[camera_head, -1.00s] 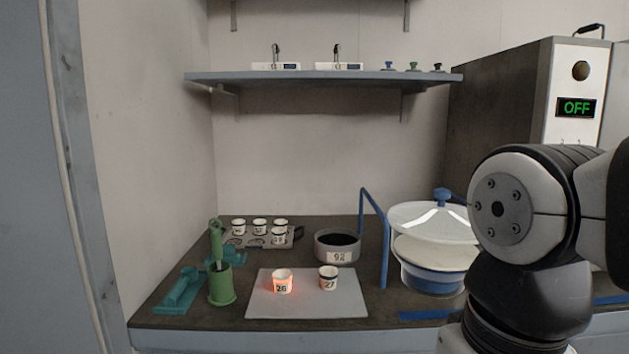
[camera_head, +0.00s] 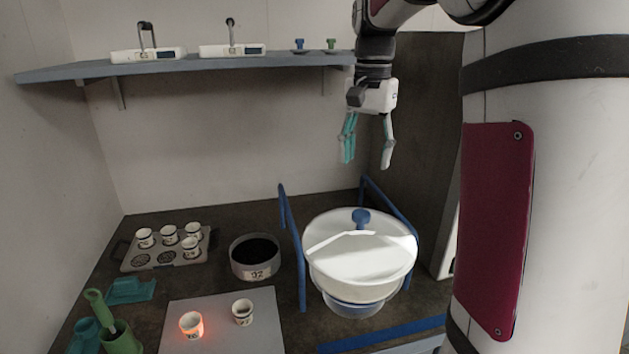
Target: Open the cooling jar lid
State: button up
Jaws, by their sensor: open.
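The cooling jar (camera_head: 352,305) stands at the right of the bench, a wide bowl on a blue-banded base. Its white lid (camera_head: 340,267) sits on top, with a blue knob (camera_head: 361,217) at its centre. My gripper (camera_head: 366,165) is above the jar, pointing down, open and empty. It is clearly apart from the knob in the picture.
Blue rails (camera_head: 292,240) stand either side of the jar. A dark-filled bowl (camera_head: 255,260) is to its left. Two small cups, one glowing (camera_head: 191,325), stand on a grey plate (camera_head: 268,338). A cup tray (camera_head: 150,265) is at the left. A shelf (camera_head: 90,70) hangs behind.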

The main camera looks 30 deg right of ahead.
aim_at(361, 213)
jog(key=f, duration=1.3)
jog(key=shift+w+d+f, duration=0.35)
grip_shut()
